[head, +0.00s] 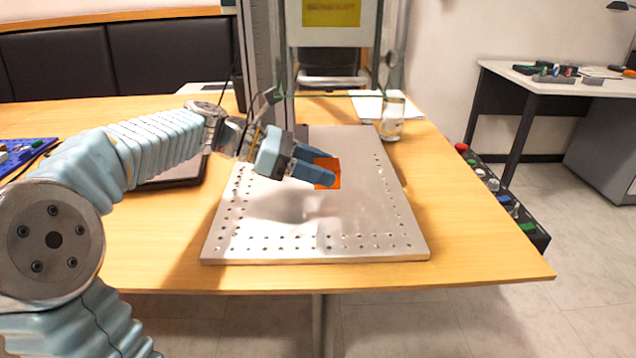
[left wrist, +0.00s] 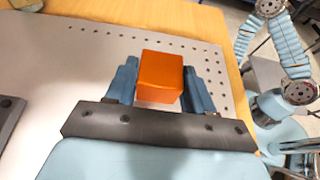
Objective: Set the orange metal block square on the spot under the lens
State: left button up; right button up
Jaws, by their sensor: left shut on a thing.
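The orange metal block (head: 331,173) is over the grey perforated plate (head: 385,220), right of the plate's middle line and toward its back half in the head view. My left gripper (head: 318,174) reaches in from the left and is shut on the block. In the left wrist view the block (left wrist: 160,75) sits between the two blue fingers of the gripper (left wrist: 158,88). I cannot tell whether its underside touches the plate. The lens and the spot under it cannot be made out. My right gripper is not in view.
A glass (head: 392,118) stands at the plate's back right. A dark tablet-like slab (head: 178,172) lies left of it.

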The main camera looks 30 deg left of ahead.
aim_at(318, 185)
pick_arm(q)
jog(key=shift+f+b, duration=0.4)
jog(key=shift+f, duration=1.3)
jog(key=shift+f, duration=0.15)
jog(key=o, duration=1.3)
jog(key=shift+r, duration=0.2)
jog(key=p+v, duration=0.1)
jog(key=v, duration=1)
jog(key=shift+s+a+r, duration=0.15)
jog(key=shift+a, duration=0.2)
jog(key=shift+s, duration=0.1)
